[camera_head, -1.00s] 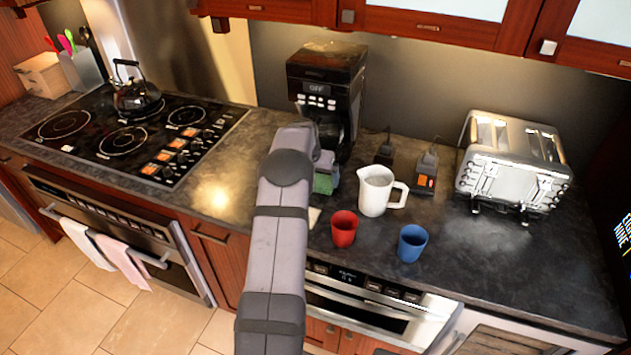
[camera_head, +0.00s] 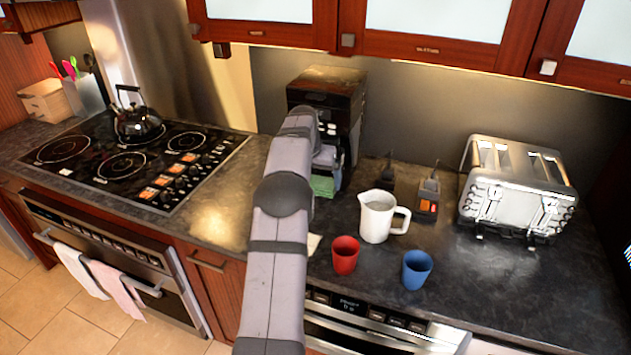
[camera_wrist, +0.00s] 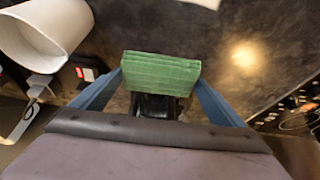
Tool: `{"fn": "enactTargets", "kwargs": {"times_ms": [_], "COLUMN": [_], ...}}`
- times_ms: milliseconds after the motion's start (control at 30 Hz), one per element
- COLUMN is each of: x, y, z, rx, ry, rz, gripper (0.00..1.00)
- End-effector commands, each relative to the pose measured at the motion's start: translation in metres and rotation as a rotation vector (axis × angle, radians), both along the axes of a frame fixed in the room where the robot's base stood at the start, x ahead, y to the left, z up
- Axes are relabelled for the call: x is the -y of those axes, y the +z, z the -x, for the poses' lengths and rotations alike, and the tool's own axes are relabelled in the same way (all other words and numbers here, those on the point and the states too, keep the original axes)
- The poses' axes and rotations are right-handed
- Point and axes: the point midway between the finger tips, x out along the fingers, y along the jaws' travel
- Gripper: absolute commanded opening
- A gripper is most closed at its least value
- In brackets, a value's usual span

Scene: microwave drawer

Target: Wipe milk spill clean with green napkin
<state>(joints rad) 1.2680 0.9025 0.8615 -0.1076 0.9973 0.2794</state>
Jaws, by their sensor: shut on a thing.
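The green napkin (camera_head: 322,186) is folded and held between the fingers of my gripper (camera_wrist: 160,78), which is shut on it. It also shows at the centre of the wrist view (camera_wrist: 160,68). In the head view my gripper is in front of the coffee maker, left of the white pitcher. A small pale patch (camera_head: 313,243) lies on the counter beside my arm and may be the milk spill. My arm hides part of the counter there. A whitish strip shows at the top edge of the wrist view; I cannot tell what it is.
The white pitcher (camera_head: 378,217), red cup (camera_head: 345,255) and blue cup (camera_head: 417,270) stand right of my arm. The coffee maker (camera_head: 340,105) is behind my gripper. A toaster (camera_head: 518,190) stands further right. The counter left of my arm is clear up to the stove (camera_head: 130,155).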

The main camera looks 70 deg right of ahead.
Motion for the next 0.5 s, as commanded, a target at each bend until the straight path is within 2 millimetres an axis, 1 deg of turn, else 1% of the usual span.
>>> {"fn": "enactTargets", "kwargs": {"times_ms": [33, 67, 267, 367, 467, 500], "x": [0.000, 0.000, -0.001, -0.004, -0.010, -0.014], "y": [0.000, 0.000, 0.001, 0.005, 0.011, 0.014], "z": [0.000, 0.000, -0.004, -0.015, -0.034, -0.045], "rx": [0.000, 0.000, 0.000, 0.000, 0.000, 0.001], "ry": [0.000, 0.000, 0.005, 0.023, 0.054, 0.072], "rz": [0.000, 0.000, 0.000, 0.000, 0.000, 0.000], "gripper": [0.79, 0.75, 0.75, 0.75, 0.75, 0.75]}}
